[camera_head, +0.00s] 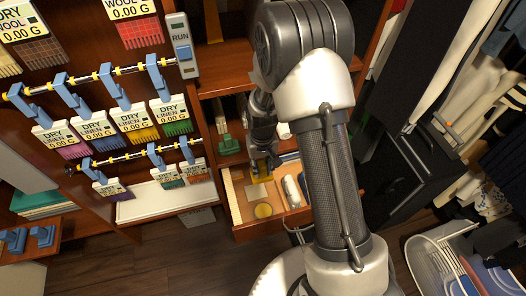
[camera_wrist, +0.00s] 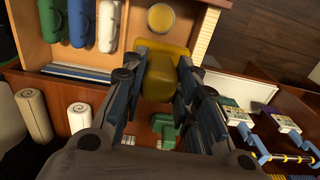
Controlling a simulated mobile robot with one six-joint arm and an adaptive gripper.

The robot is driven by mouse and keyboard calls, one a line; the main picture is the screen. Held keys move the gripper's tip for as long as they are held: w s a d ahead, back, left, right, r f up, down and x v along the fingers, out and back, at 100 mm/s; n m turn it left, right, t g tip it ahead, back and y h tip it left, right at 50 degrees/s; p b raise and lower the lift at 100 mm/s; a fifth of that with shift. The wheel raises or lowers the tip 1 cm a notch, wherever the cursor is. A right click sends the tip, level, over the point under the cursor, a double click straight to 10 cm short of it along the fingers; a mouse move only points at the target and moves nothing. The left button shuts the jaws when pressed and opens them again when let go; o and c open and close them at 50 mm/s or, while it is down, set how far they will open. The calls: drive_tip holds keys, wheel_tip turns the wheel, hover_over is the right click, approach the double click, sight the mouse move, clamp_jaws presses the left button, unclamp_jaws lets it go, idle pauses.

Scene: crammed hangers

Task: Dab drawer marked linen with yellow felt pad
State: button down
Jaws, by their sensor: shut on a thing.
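My gripper (camera_head: 262,166) points down over an open wooden drawer (camera_head: 247,232) and is shut on a yellow block-like pad (camera_head: 262,179). In the wrist view, the fingers of my gripper (camera_wrist: 172,82) hold the yellow pad (camera_wrist: 165,62) between them, its wider part towards the drawer. I cannot tell whether the pad touches the drawer floor. A round yellow disc (camera_head: 263,210) lies apart from it in the drawer and also shows in the wrist view (camera_wrist: 160,18). No linen marking is readable on the drawer.
Tags reading dry linen (camera_head: 92,131) hang with coloured fringes from blue clips on a rod at the left. A RUN box (camera_head: 182,46) is on the upright. A white basket (camera_head: 435,262) stands at the lower right.

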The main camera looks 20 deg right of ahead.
drive_tip(key=shift+s+f+b, duration=0.35)
drive_tip(key=shift+f+b, duration=0.1)
drive_tip(key=shift+f, duration=3.7)
drive_tip(key=shift+s+f+b, duration=0.3)
drive_tip(key=shift+f+b, duration=0.1)
drive_tip(key=shift+f, duration=3.75)
drive_tip(key=shift+s+f+b, duration=0.35)
drive_tip(key=shift+f+b, duration=0.1)
drive_tip(key=shift+f, duration=3.7)
drive_tip(key=shift+s+f+b, duration=0.1)
drive_tip(key=shift+f+b, duration=0.5)
drive_tip(key=shift+b, duration=0.1)
drive_tip(key=shift+r, duration=0.1)
wheel_tip(320, 180, up, 7)
drive_tip(key=p, duration=0.4)
